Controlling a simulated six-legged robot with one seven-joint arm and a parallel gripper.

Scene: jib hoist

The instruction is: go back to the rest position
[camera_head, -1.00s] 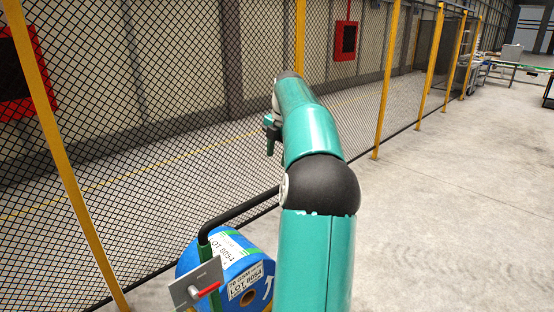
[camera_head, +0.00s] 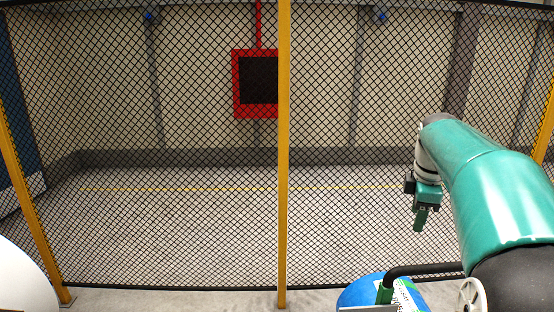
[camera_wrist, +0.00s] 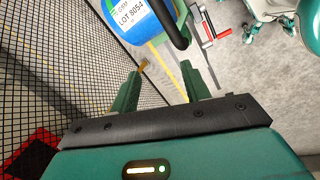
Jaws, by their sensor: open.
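My gripper (camera_head: 420,220) hangs at the end of my teal arm, on the right side of the head view, in front of the mesh fence. In the wrist view, the two green fingers of my gripper (camera_wrist: 163,72) stand apart with nothing between them. A blue roll with a white label reading LOT 8054 (camera_wrist: 132,14) lies beyond the fingers at the top of the wrist view.
A mesh fence with yellow posts (camera_head: 284,180) spans the head view. A red box (camera_head: 258,82) is behind it. A black bent bar (camera_head: 425,268) rises by the roll. A red-handled crank (camera_wrist: 222,33) lies beside it. A white rounded thing (camera_head: 20,280) is lower left.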

